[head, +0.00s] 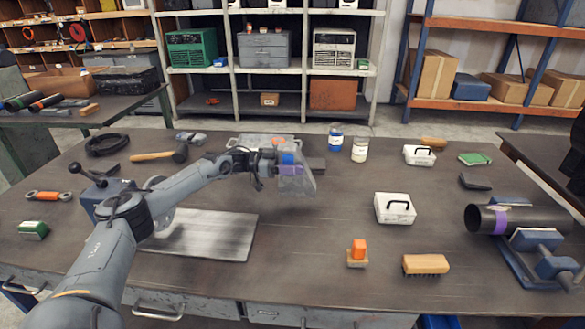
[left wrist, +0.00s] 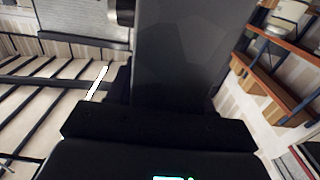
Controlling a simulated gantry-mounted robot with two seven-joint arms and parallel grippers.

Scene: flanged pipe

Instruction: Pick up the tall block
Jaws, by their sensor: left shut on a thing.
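My left gripper (head: 287,170) is above the middle of the workbench, with blue and purple patches showing at its jaws. It is shut on a grey block (head: 298,186), which looks blurred and partly see-through in the head view and is held at or above the bench top; I cannot tell whether its lower end touches. In the left wrist view a large dark grey block face (left wrist: 190,50) stands up from the dark gripper body and fills the middle. The jaws' contact with it is hidden. My right gripper is not in view.
A dark pipe (head: 520,219) with a purple band rests on a blue stand (head: 540,262) at the right. A white case (head: 395,208), an orange-topped item (head: 358,252) and a brush (head: 425,265) lie right of centre. A metal plate (head: 215,236) lies below my arm. Jars (head: 360,149) stand behind.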

